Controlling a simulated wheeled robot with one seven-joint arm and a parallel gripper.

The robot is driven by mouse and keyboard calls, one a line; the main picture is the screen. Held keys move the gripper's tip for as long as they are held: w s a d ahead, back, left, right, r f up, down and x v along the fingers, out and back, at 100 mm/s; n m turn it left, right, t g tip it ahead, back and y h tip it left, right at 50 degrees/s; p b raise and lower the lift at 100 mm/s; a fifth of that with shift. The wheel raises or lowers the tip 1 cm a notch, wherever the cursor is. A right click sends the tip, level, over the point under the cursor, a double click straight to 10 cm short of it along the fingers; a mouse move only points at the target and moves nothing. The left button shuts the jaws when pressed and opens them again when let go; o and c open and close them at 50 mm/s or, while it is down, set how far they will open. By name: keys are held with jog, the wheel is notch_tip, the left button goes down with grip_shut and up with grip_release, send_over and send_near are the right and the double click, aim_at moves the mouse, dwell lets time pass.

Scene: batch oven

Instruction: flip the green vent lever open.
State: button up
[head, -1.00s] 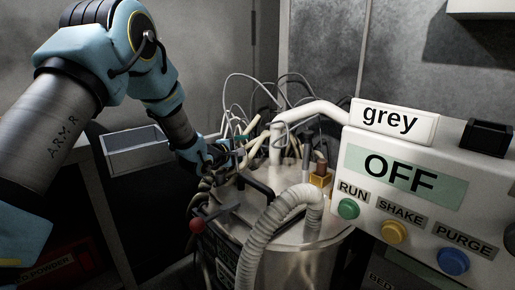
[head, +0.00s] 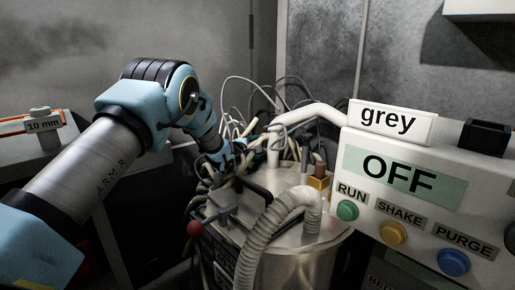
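My blue arm reaches down to the far left side of the steel vessel (head: 300,262). My gripper (head: 232,158) is small and dark there, among pale hoses and wires at the back left of the lid. Its fingers are partly hidden, and I cannot tell whether they are open or shut. A small teal-green patch shows at the gripper. I cannot tell whether it is the green vent lever or part of my gripper. No other green lever shows clearly.
A ribbed grey hose (head: 262,232) arches over the lid's front. A black handle (head: 252,190), a red ball knob (head: 194,228) and a brass block (head: 319,178) are close by. The control box (head: 430,215) reading OFF stands at the right.

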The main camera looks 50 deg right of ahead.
grip_shut()
dwell(0.6)
dwell(0.8)
